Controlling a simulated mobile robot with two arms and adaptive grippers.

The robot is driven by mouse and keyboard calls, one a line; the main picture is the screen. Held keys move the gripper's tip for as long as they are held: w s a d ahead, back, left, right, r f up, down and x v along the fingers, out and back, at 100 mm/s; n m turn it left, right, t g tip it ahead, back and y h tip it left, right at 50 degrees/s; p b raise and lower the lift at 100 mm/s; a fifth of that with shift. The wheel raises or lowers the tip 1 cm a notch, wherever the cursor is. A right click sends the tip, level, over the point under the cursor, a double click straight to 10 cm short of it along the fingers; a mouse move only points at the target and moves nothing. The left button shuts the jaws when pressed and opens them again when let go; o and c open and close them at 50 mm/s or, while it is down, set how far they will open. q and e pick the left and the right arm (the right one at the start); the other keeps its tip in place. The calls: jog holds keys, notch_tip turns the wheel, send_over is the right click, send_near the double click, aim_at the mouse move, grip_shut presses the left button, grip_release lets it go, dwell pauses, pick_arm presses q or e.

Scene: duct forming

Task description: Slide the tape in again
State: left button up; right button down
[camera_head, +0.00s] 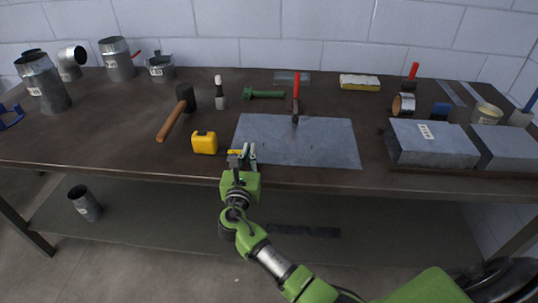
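The yellow tape measure (205,142) lies near the front edge of the workbench, left of the flat sheet of metal. A short piece of yellow tape seems to reach from its right side to my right gripper. My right gripper (244,155) is at the front edge of the bench, by the sheet's front left corner and just right of the tape measure. Its fingers point away from me; whether they are shut on the tape end is too small to tell. My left gripper is not in view.
The metal sheet (298,140) lies mid-bench with a red-handled tool (296,98) at its back edge. A wooden-handled mallet (172,120) lies behind the tape measure. Metal duct blocks (432,143) stand at right, duct pipes (43,82) at left.

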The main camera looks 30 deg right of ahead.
jog(key=shift+w+a, duration=0.4)
jog(key=shift+a, duration=0.2)
jog(key=shift+w+a, duration=0.35)
jog(key=shift+a, duration=0.2)
jog(key=c, duration=2.2)
grip_release()
jog(key=shift+c, duration=0.2)
jog(key=v, duration=1.2)
jog(key=shift+s, duration=0.1)
